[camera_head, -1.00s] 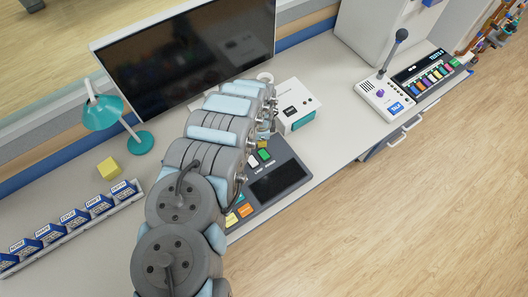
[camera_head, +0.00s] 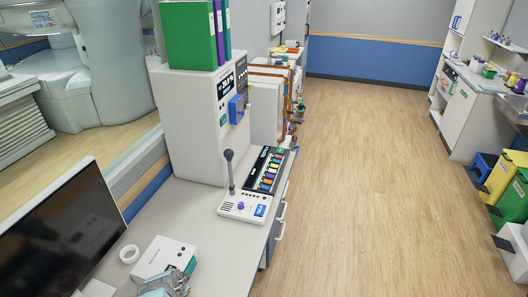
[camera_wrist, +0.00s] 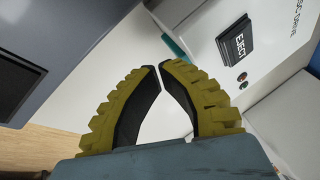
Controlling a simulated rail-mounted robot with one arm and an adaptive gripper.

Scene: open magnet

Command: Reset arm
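My gripper (camera_wrist: 159,66) shows in the wrist view with two curved yellow-green fingers. Their dark inner pads lean together and the tips nearly meet, with nothing held between them. It is close to the white drive box (camera_wrist: 205,22), which carries a dark EJECT button (camera_wrist: 236,46) to the right of the fingertips; the fingers look apart from the button. In the head view the white box (camera_head: 160,254) stands on the desk at the bottom, and a small part of my arm shows in front of it. The gripper itself cannot be made out there.
A microphone console (camera_head: 245,206) and a keyed panel (camera_head: 268,170) lie further along the desk. A tall white cabinet (camera_head: 190,125) rises behind. The wooden floor (camera_head: 350,180) is clear.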

